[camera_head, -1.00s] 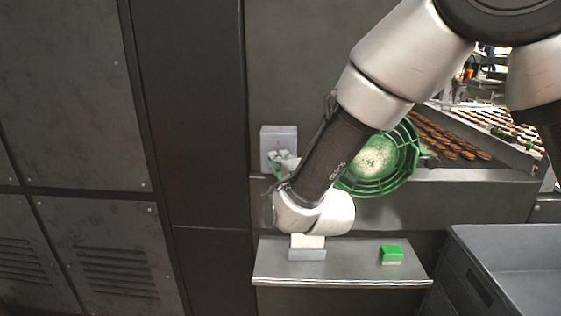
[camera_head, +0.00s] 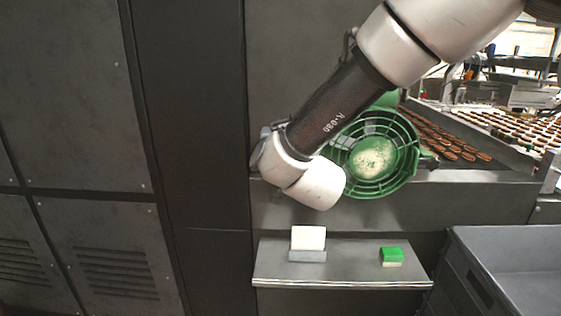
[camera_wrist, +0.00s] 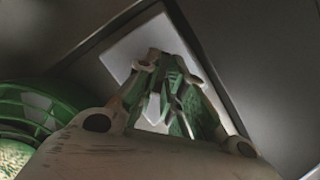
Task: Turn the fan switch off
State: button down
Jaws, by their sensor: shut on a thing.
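The fan (camera_head: 397,150), a green round cage with a pale, speckled centre, stands right of my wrist in the head view. Its green cage also shows at the left of the wrist view (camera_wrist: 55,103). The fan switch is on a pale square box (camera_wrist: 125,52) on the dark wall, seen in the wrist view. My gripper (camera_wrist: 165,62) reaches to the front of this box, its fingers drawn together at the switch. The fingers cover the switch itself. In the head view my arm hides both the gripper and the box.
A metal shelf (camera_head: 345,268) below holds a white upright block in a grey holder (camera_head: 307,255) and a green-and-cream block (camera_head: 391,256). A grey bin (camera_head: 500,245) stands at the lower right. Trays of biscuits (camera_head: 450,135) lie behind the fan.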

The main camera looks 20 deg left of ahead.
jog(key=n+h, duration=0.1)
jog(key=n, duration=0.1)
jog(key=n+h, duration=0.3)
jog(key=n, duration=0.1)
jog(key=shift+a+r+n+h, duration=0.2)
jog(key=shift+a+n+h, duration=0.1)
jog(key=shift+a+n, duration=0.1)
dwell(0.6)
jog(key=c, duration=1.5)
grip_release()
jog(key=shift+s, duration=0.1)
jog(key=v, duration=1.1)
jog(key=shift+s+d+r, duration=0.1)
jog(key=shift+s, duration=0.3)
